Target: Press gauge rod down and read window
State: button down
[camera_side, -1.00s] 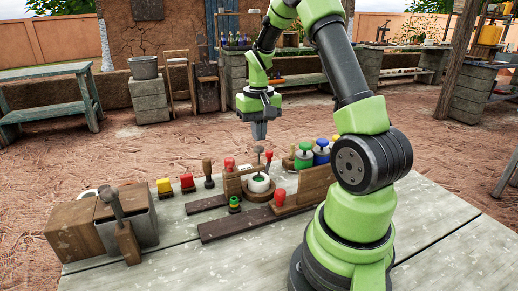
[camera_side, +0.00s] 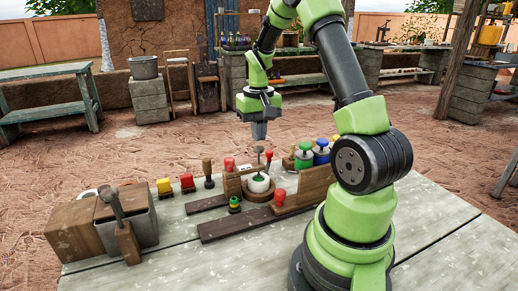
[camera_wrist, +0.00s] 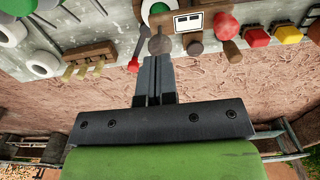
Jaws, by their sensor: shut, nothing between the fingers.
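The gauge rod (camera_side: 258,156) stands upright with a rounded grey-brown knob on top, rising from a white cup (camera_side: 259,184) with a green inside on a round wooden base. My gripper (camera_side: 259,131) is shut and empty, pointing down just above the knob with a small gap in the side view. In the wrist view my gripper's fingertips (camera_wrist: 156,62) appear close to the knob (camera_wrist: 160,44); whether they touch cannot be told there. A white panel with dark markings, possibly the window (camera_wrist: 188,22), is beside the rod in the wrist view.
Red, yellow, green and blue knobbed stamps stand around the cup, including a blue one (camera_side: 321,152). Wooden blocks (camera_side: 314,184) flank it closely. A metal box with a handled tool (camera_side: 117,212) is at the table's left. The front of the table (camera_side: 190,262) is clear.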

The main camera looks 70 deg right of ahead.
aim_at(259, 148)
jog(key=shift+f, duration=0.15)
jog(key=shift+f, duration=1.85)
jog(key=shift+r, duration=4)
jog(key=s+a+r+n+t, duration=0.25)
jog(key=a+r, duration=0.25)
jog(key=a, duration=0.4)
jog(key=s+a+r+n+t, duration=0.1)
jog(key=a+r+t, duration=0.2)
jog(key=a+r, duration=0.45)
jog(key=s+a+f+n+t+y, duration=0.1)
jog(key=s+a+y, duration=0.1)
jog(key=s+a, duration=0.4)
jog(key=shift+a+f+t, duration=0.2)
jog(key=shift+a+t, duration=0.15)
jog(key=shift+a, duration=0.25)
